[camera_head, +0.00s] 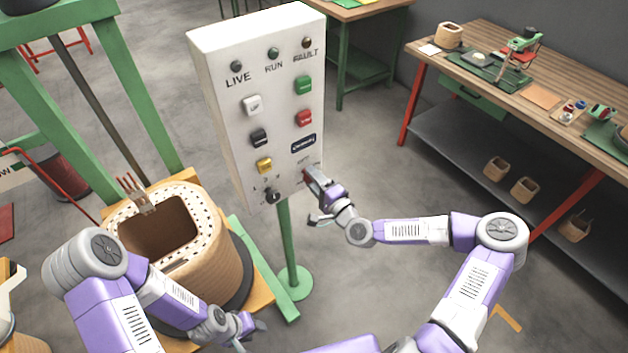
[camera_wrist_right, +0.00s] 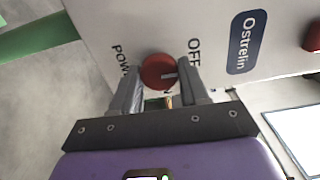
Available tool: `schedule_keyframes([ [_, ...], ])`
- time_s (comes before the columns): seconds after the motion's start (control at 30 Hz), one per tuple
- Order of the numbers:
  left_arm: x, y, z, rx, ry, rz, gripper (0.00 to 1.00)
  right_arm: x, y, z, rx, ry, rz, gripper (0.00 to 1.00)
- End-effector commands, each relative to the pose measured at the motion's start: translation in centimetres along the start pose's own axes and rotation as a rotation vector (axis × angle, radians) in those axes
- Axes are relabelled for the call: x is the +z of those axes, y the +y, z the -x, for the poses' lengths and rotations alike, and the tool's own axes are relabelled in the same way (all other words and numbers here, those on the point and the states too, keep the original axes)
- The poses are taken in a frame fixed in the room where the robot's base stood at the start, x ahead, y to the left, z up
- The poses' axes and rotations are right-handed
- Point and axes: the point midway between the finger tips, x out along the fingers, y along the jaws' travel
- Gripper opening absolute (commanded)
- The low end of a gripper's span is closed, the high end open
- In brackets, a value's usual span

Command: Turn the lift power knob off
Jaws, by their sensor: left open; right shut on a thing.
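The white control panel (camera_head: 262,100) stands on a green post in the middle of the head view. The red power knob (camera_wrist_right: 159,71) is at its lower right, with a pale pointer mark and the words "POWER" and "OFF" partly visible beside it. My right gripper (camera_wrist_right: 160,85) has one finger on each side of the knob and is shut on it. In the head view my right gripper (camera_head: 312,180) reaches the panel's lower right corner and mostly hides the knob. My left gripper (camera_head: 245,325) is open and empty at the bottom, away from the panel.
A wound coil (camera_head: 230,240) stands below and left of the panel, inside a green frame (camera_head: 130,95). The panel carries lamps, several buttons and a black selector (camera_head: 272,197). A workbench (camera_head: 480,50) is at the right; grey floor between is clear.

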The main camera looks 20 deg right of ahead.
Motion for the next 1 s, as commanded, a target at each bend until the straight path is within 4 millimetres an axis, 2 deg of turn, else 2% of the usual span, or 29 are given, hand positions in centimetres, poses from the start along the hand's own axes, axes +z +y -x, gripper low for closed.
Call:
schedule_keyframes([
  [0.6, -0.01, -0.03, -0.09, 0.000, 0.000, 0.000, 0.43, -0.02, 0.04, 0.02, 0.001, 0.000, 0.045, 0.14],
  [0.63, -0.01, -0.03, -0.09, 0.000, 0.000, 0.000, 0.43, -0.02, 0.04, 0.02, 0.001, 0.000, 0.045, 0.46],
  [0.77, 0.00, -0.03, -0.09, 0.000, 0.000, 0.000, 0.43, -0.01, 0.03, 0.02, 0.001, 0.000, 0.044, 0.66],
  [0.8, 0.00, -0.04, -0.09, 0.000, 0.000, 0.000, 0.43, -0.01, 0.03, 0.02, 0.001, 0.000, 0.043, 0.68],
  [1.0, 0.00, -0.03, -0.09, 0.000, 0.000, 0.000, 0.43, -0.01, 0.01, 0.01, 0.000, 0.000, 0.043, 0.68],
])
